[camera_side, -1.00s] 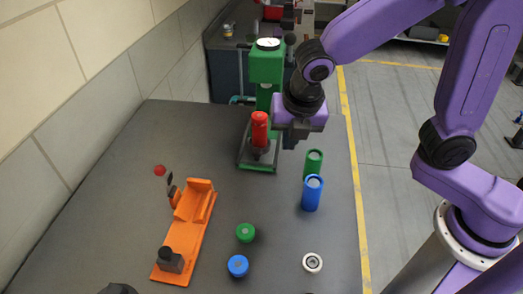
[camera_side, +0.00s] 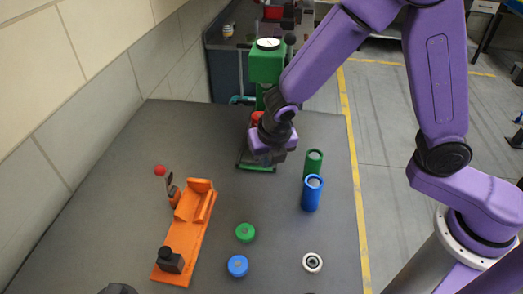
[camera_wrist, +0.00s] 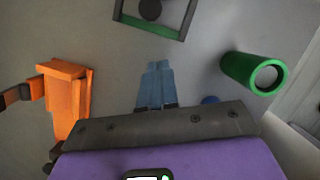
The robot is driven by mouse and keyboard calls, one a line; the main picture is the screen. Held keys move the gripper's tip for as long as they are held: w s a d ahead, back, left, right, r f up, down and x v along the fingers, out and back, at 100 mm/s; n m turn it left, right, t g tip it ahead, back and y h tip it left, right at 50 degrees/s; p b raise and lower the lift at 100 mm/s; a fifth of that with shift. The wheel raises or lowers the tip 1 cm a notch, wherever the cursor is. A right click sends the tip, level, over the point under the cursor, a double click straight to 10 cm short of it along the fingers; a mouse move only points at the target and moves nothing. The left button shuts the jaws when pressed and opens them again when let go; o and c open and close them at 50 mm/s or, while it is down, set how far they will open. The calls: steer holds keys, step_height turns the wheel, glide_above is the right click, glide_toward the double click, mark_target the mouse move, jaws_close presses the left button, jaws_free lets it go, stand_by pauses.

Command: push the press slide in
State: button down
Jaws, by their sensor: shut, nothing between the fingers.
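The green press (camera_side: 266,68) stands at the back of the table with a white dial on top. A green-rimmed frame lies at its foot; its edge (camera_side: 257,169) shows under my gripper. In the wrist view the frame (camera_wrist: 150,27) is at the top, with a dark round part inside. A red cylinder (camera_side: 257,117) at the press is mostly hidden behind my wrist. I cannot tell exactly which part is the slide. My gripper (camera_wrist: 155,68) is shut and empty, on the near side of the frame, its fingers pointing toward it with a gap in the wrist view.
A green tube (camera_side: 313,162) and a blue tube (camera_side: 312,194) stand to the right. An orange fixture (camera_side: 188,232) with a dark knobbed block lies left. A green cap (camera_side: 245,232), blue cap (camera_side: 238,266) and white ring (camera_side: 312,263) are in front. The middle of the table is clear.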

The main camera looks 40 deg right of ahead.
steer(key=w, duration=0.1)
steer(key=w+f, duration=0.1)
steer(key=w+d, duration=0.1)
steer(key=shift+f, duration=0.25)
steer(key=shift+w+d+f, duration=0.1)
steer(key=shift+w+d, duration=0.05)
steer(key=shift+w, duration=0.45)
steer(key=w+d, duration=0.6)
steer(key=shift+w+d, duration=0.15)
steer(key=shift+d, duration=0.1)
